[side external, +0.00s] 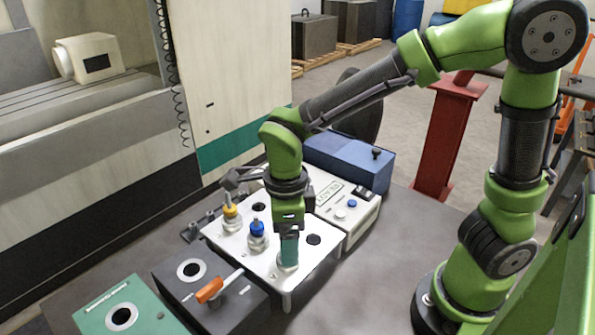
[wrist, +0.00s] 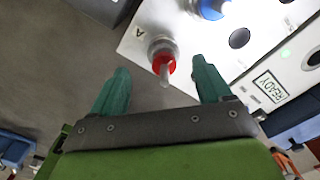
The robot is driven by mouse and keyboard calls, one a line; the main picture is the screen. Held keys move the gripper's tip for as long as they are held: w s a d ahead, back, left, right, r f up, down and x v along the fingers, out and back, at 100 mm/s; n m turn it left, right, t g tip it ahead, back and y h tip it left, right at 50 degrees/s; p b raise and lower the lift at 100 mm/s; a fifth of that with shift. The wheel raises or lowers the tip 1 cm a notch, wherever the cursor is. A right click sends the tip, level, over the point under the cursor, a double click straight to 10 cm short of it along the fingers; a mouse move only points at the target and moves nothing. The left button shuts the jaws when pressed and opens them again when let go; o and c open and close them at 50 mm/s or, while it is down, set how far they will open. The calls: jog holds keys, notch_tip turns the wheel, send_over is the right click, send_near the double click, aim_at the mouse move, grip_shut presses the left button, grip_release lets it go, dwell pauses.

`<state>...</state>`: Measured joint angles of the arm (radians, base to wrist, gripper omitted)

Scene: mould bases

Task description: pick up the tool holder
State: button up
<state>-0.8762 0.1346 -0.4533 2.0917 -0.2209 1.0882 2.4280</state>
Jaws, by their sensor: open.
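Several tool holders stand upright in a white rack plate (side external: 262,268): one with a yellow top (side external: 230,211), one with a blue top (side external: 257,228), and one with a red top (wrist: 164,64) beside a letter A in the wrist view. The blue one also shows at the top of the wrist view (wrist: 210,9). My gripper (side external: 289,262) points down at the plate's near right corner. In the wrist view its teal fingers (wrist: 160,66) are open, with the red-topped holder between and beyond their tips. In the side view my fingers hide most of that holder; whether they touch it is unclear.
The plate has empty dark holes (side external: 314,240). A white box with a READY label (side external: 352,212) adjoins it at right. A blue box (side external: 347,165) lies behind.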

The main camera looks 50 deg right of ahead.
jog(key=f, duration=0.5)
jog(key=shift+w+d+f, duration=0.15)
jog(key=shift+w, duration=0.05)
grip_shut()
